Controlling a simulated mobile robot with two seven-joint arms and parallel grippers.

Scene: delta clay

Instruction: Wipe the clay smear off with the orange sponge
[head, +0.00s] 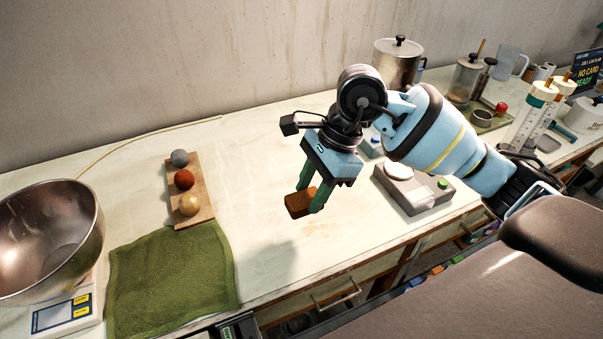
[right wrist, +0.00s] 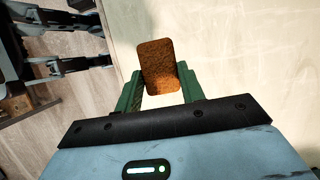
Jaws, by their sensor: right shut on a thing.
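The orange sponge (head: 298,204) is a small brown-orange block between the green fingers of my right gripper (head: 306,198). My right gripper is shut on it, pointing down over the middle of the counter. In the right wrist view the sponge (right wrist: 158,66) sticks out beyond the fingertips (right wrist: 160,88). Whether it touches the counter is hard to tell. The clay smear (head: 319,229) is a faint tan patch on the pale counter, just in front and right of the sponge. My left gripper does not show clearly.
A wooden board (head: 202,212) with three clay balls and a green towel (head: 170,277) lie to the left. A metal bowl (head: 48,240) stands on a scale (head: 66,314) at far left. A grey device (head: 412,190) sits right of my gripper. The counter around the smear is clear.

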